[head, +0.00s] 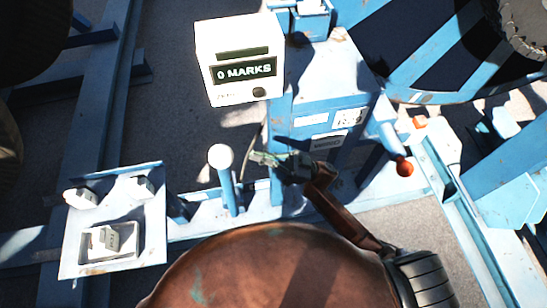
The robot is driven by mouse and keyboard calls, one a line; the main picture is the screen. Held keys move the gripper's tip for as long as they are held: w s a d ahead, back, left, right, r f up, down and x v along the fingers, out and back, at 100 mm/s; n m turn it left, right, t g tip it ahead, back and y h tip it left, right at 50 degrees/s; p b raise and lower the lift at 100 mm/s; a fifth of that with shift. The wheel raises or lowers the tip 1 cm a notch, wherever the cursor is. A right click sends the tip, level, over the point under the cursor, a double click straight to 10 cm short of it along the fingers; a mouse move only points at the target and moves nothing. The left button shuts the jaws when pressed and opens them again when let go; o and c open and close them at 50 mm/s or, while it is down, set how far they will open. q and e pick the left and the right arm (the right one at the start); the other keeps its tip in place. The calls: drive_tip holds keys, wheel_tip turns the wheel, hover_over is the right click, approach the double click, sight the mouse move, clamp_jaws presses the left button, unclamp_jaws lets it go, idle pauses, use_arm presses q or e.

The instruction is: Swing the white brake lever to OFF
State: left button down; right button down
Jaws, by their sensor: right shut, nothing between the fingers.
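The brake lever appears to be the blue upright rod with a white ball knob (221,157), left of the middle in the head view. It stands upright from a blue rail (202,203). My right gripper (256,157) is just right of the knob, with its fingers pointing left toward it. The fingers are shut with nothing between them. A small gap shows between fingertips and knob in the picture; the depth between them is hard to judge. No readable OFF mark shows. My left gripper is out of view.
A white counter box (240,60) reading "0 MARKS" stands above the lever. A blue housing (325,85) with small labels is behind my right gripper. An orange knob (404,169) is to the right. A white panel (115,222) with small switches is at lower left.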

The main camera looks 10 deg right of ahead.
drive_tip(key=a, duration=0.4)
drive_tip(key=shift+w+a+f, duration=0.2)
drive_tip(key=shift+w+f, duration=0.05)
drive_tip(key=shift+w, duration=0.15)
drive_tip(key=shift+a, duration=0.1)
